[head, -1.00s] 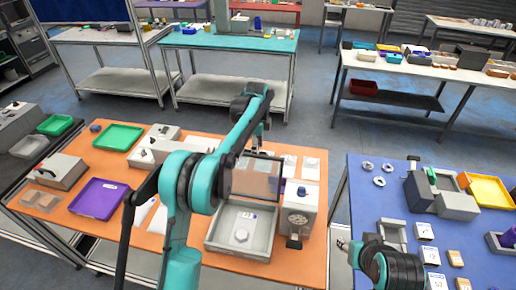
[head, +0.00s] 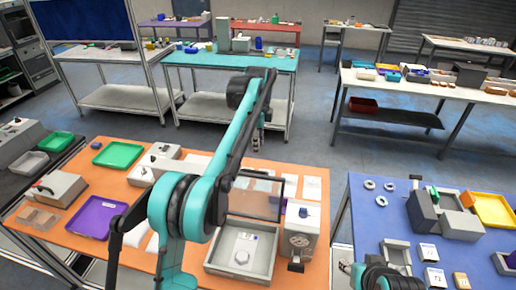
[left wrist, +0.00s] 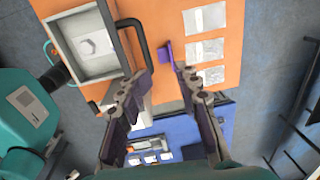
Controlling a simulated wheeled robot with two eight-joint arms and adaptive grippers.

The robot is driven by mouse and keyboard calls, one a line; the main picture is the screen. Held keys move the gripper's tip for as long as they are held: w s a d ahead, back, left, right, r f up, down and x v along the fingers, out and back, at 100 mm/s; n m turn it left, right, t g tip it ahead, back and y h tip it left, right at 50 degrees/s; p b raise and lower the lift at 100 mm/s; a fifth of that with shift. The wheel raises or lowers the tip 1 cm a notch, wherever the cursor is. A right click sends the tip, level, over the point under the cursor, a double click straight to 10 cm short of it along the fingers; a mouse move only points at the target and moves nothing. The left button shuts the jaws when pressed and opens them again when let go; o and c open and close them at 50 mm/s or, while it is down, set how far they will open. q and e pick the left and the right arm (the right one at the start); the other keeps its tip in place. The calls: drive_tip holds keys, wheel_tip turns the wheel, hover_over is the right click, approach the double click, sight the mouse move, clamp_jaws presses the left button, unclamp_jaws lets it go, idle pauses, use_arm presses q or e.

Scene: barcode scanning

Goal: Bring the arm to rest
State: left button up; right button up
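My left arm comes in from the lower left in the head view and arches over the orange table. Its gripper (head: 258,140) hangs fingers down, high near the table's far edge. In the left wrist view the gripper's two fingers (left wrist: 163,75) are spread apart, with no object clearly between them. A small purple item (left wrist: 165,52) shows close to the fingertips; I cannot tell if it lies on the table. Part of my right arm shows at the lower right of the head view; its gripper is out of sight.
The orange table (head: 60,222) carries a grey tray (head: 213,262) with a hex part, a gauge box (head: 299,237), a purple tray (head: 92,218) and a green tray (head: 118,153). A blue table (head: 375,215) with boxes stands to the right. Floor shows beyond.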

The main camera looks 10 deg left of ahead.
idle(0.3)
use_arm(q)
drive_tip(key=s+a+f+n+t+b, duration=0.15)
drive_tip(key=s+n+b, duration=0.25)
drive_tip(key=s, duration=0.4)
drive_tip(key=s+a+f+n+t+b, duration=0.1)
drive_tip(key=s+f+n+t+b, duration=0.15)
drive_tip(key=s+n+b, duration=0.4)
drive_tip(key=s+a+f+n+t+b, duration=0.2)
drive_tip(key=s+f+n+b, duration=0.4)
drive_tip(key=s+f, duration=1.3)
drive_tip(key=shift+s+a+f+n, duration=0.15)
drive_tip(key=shift+s+f+n, duration=0.2)
drive_tip(key=shift+s+n, duration=0.55)
